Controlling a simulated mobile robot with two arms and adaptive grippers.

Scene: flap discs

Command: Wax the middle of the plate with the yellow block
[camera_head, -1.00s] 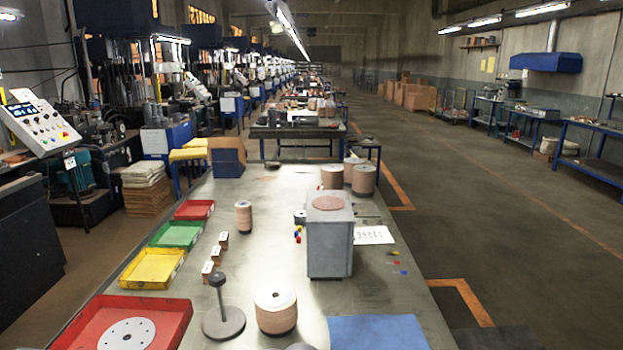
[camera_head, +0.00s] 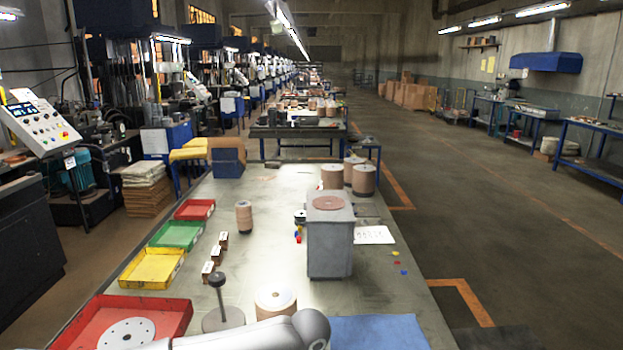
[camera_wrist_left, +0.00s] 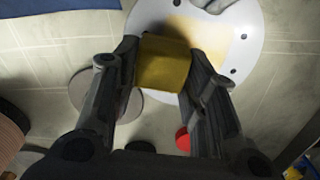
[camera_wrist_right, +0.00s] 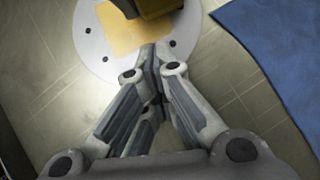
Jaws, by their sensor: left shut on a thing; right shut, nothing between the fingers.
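The yellow block (camera_wrist_left: 163,63) is between the fingers of my left gripper (camera_wrist_left: 165,58), which is shut on it. It is over the round white plate (camera_wrist_left: 250,15); I cannot tell whether it touches. A pale yellow patch covers the plate's middle. The right wrist view also shows the plate (camera_wrist_right: 88,38), with small dark holes, and the block (camera_wrist_right: 158,8) at the top edge. My right gripper (camera_wrist_right: 152,50) is shut and empty, its fingertips at the plate's near edge. In the head view a grey-white arm link crosses the bottom; both grippers and this plate are out of sight there.
A blue cloth (camera_head: 385,332) lies at right. A grey post stand (camera_head: 222,318), a disc stack (camera_head: 275,300) and a grey box (camera_head: 330,250) stand on the bench (camera_head: 270,250). Red (camera_head: 175,310), yellow (camera_head: 150,270) and green trays (camera_head: 177,235) line the left edge.

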